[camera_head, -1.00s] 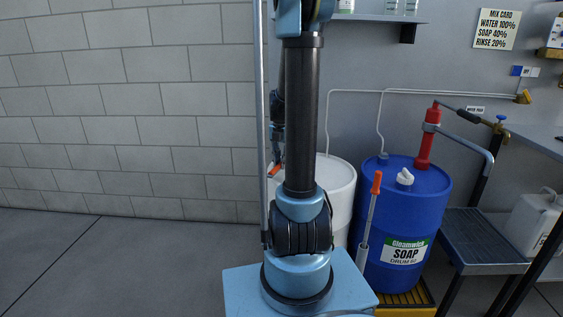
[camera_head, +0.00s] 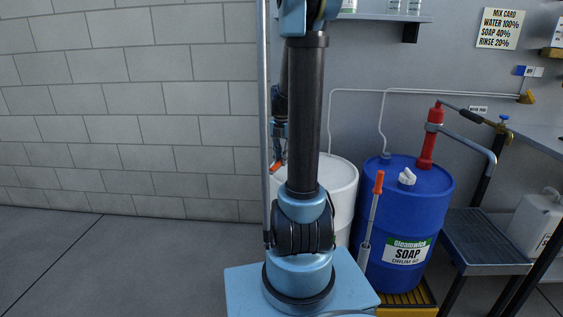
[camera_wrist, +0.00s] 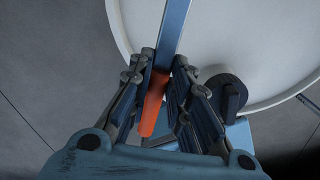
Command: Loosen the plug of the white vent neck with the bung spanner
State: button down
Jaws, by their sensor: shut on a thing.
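My gripper (camera_wrist: 165,82) is shut on the orange grip of the bung spanner (camera_wrist: 154,105). The spanner's flat blue-grey bar runs up out of the top of the wrist view, so its head is out of sight there. In the head view my gripper (camera_head: 279,150) is at the left edge of the white drum (camera_head: 340,190), with a bit of the orange grip (camera_head: 276,167) showing. My own arm hides much of that drum's top. A small white fitting (camera_head: 406,177) stands on the blue soap drum. I cannot make out the white vent neck's plug.
The blue drum (camera_head: 420,205) carries a red pump (camera_head: 428,145). Another orange-handled tool (camera_head: 378,183) stands upright before it. A dark step stand (camera_head: 485,240) is to the right. The floor at left (camera_head: 110,265) is clear.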

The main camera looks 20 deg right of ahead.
jog(key=shift+r, duration=2.7)
